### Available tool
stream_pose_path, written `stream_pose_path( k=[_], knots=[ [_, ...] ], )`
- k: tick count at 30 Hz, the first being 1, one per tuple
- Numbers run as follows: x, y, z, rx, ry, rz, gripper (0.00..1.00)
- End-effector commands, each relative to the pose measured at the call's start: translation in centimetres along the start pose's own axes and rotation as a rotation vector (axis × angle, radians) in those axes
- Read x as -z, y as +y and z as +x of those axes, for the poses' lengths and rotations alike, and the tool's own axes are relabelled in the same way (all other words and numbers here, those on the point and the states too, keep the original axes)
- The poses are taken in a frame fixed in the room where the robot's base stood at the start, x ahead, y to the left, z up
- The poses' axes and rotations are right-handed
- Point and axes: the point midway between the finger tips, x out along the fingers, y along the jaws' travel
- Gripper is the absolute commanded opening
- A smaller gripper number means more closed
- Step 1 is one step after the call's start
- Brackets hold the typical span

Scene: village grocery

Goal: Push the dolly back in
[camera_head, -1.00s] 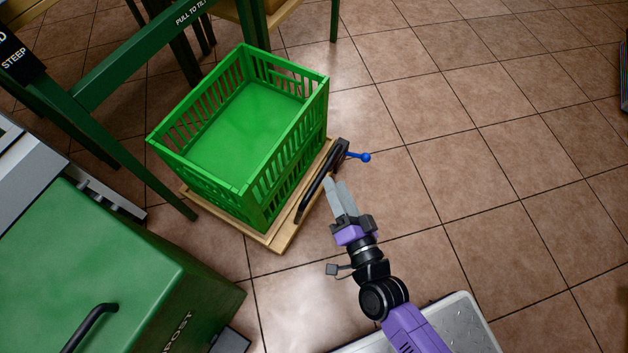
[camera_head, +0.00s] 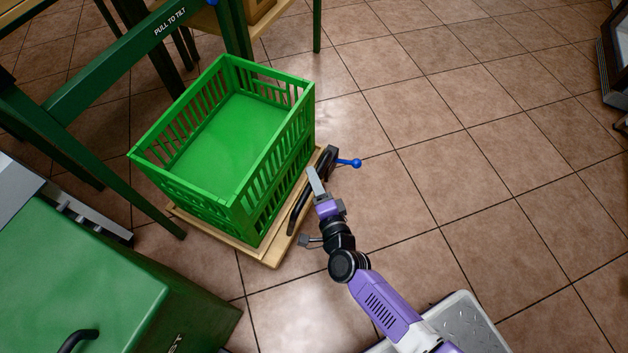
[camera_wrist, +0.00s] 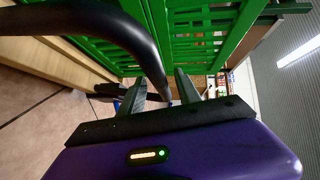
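The dolly is a low wooden platform (camera_head: 262,259) with a green slatted crate (camera_head: 190,205) on it, empty inside. A black bar handle (camera_head: 294,217) runs along its right side, and a blue ball-ended lever (camera_head: 348,162) sticks out at the handle's far end. My gripper (camera_head: 314,183) is at the handle, beside the crate's right wall. In the wrist view the fingers of my gripper (camera_wrist: 160,90) are apart, with the curved black handle (camera_wrist: 128,35) coming down between them. I cannot tell whether they touch it.
A dark green frame (camera_head: 115,75) marked "PULL TO TILT" stands beyond and left of the dolly, with one leg close to it. A green box (camera_head: 80,285) is at front left. The tiled floor (camera_head: 460,170) to the right is clear.

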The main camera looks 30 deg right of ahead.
Motion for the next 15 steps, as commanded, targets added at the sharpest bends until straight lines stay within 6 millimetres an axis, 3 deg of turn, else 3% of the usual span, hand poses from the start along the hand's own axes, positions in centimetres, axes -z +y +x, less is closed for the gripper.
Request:
stream_pose_path(
  k=[10, 15],
  knots=[
    [0.04, -0.01, 0.47, -0.001, 0.0, 0.0, 0.4],
    [0.03, -0.02, 0.46, 0.0, 0.0, -0.001, 0.06]
  ],
)
